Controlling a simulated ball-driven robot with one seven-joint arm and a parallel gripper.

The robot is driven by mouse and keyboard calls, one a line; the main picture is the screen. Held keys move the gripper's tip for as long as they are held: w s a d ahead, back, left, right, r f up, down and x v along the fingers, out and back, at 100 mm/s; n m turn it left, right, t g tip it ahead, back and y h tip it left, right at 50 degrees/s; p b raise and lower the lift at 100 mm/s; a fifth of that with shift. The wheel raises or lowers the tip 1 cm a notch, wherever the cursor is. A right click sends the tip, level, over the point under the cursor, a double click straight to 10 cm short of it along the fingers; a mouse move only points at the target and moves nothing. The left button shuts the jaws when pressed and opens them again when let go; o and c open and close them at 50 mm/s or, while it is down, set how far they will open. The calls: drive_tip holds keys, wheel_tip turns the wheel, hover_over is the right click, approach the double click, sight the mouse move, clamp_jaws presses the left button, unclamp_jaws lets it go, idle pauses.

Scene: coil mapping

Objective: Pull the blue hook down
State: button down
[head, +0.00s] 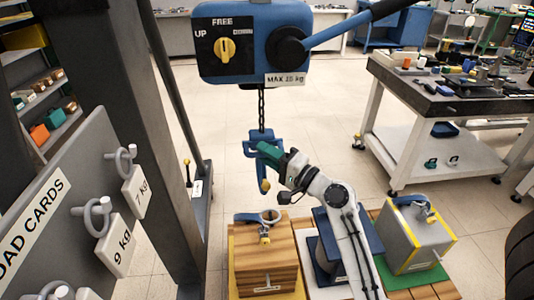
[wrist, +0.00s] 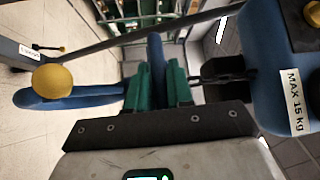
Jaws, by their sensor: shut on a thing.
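The blue hook (head: 264,172) hangs on a dark chain (head: 261,107) below the blue hoist (head: 240,70), its yellow tip low. My gripper (head: 265,149), with green fingers, is shut on the upper part of the hook from the right. In the wrist view the green fingers (wrist: 157,75) stand on either side of the blue hook (wrist: 60,97). Its yellow ball tip shows at the left, and the chain runs right to the hoist (wrist: 272,80). The fingers hide part of the hook. The hoist carries a yellow knob marked UP and FREE and a "MAX 15 kg" label.
A wooden box (head: 265,270) with a blue shackle on top stands below the hook, clear of it. A grey box (head: 415,240) with yellow edges stands right of my arm. A dark post (head: 130,130) and a load-card board (head: 70,200) are at the left. A workbench (head: 440,100) stands behind right.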

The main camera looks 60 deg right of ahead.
drive_tip(key=c, duration=1.1)
unclamp_jaws()
drive_tip(key=shift+s+f, duration=0.15)
drive_tip(key=shift+s, duration=0.4)
drive_tip(key=shift+s+a+f+b, duration=0.2)
drive_tip(key=shift+s+b, duration=0.25)
drive_tip(key=shift+s, duration=1.15)
drive_tip(key=shift+s+a+f+b, duration=0.15)
drive_tip(key=shift+s+a+b, duration=0.2)
drive_tip(key=shift+s, duration=1.25)
drive_tip(key=shift+s+a+f+b, duration=0.15)
drive_tip(key=shift+s+b, duration=0.35)
drive_tip(key=shift+s, duration=1.1)
drive_tip(key=shift+f, duration=0.1)
